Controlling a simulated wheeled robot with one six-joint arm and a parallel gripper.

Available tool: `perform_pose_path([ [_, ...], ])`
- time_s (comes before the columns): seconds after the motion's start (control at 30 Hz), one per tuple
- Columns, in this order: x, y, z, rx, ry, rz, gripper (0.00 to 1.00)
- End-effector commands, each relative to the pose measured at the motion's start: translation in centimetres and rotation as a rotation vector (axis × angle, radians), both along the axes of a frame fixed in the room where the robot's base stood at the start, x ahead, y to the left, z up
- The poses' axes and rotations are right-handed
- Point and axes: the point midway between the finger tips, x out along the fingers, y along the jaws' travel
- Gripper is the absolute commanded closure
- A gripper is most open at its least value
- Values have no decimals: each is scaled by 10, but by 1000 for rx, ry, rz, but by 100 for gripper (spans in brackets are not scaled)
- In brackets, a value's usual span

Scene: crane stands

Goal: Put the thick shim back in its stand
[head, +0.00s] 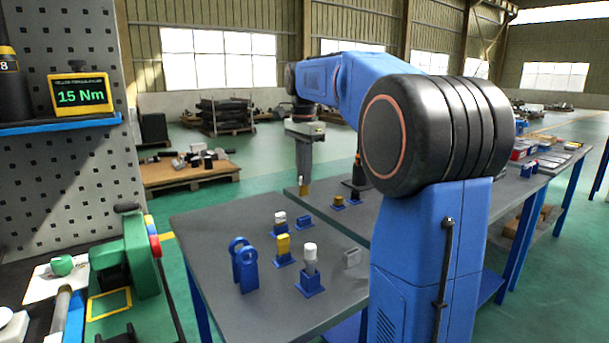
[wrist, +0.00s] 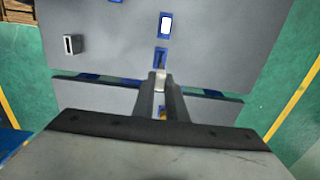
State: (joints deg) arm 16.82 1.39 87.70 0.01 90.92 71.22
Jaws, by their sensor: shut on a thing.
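My gripper (head: 303,178) points down above the far part of the grey tables, near the gap between them. It is shut on a small tan piece (head: 303,189), which I take to be the thick shim. In the wrist view, the pale end of the held piece (wrist: 160,77) shows between the fingertips (wrist: 160,90); the fingers hide part of it. A low blue stand with nothing visible standing in it (head: 304,222) is on the near table, and a blue stand (wrist: 161,57) lies just beyond the fingertips in the wrist view. I cannot tell which stand is the shim's.
The near table (head: 215,225) holds a blue ringed stand (head: 243,268), a yellow piece in a stand (head: 283,243), a white-topped piece in a stand (head: 310,258) and a grey slotted block (head: 352,257). Another stand with a brass-coloured piece (head: 339,201) is on the farther table.

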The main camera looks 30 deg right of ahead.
Motion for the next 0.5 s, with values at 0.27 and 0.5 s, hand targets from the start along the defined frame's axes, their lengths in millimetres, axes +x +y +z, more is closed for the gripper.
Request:
perform_pose_path([
  [0.27, 0, 0, 0, 0, 0, 0, 100],
  [0.5, 0, 0, -8, 0, 0, 0, 100],
])
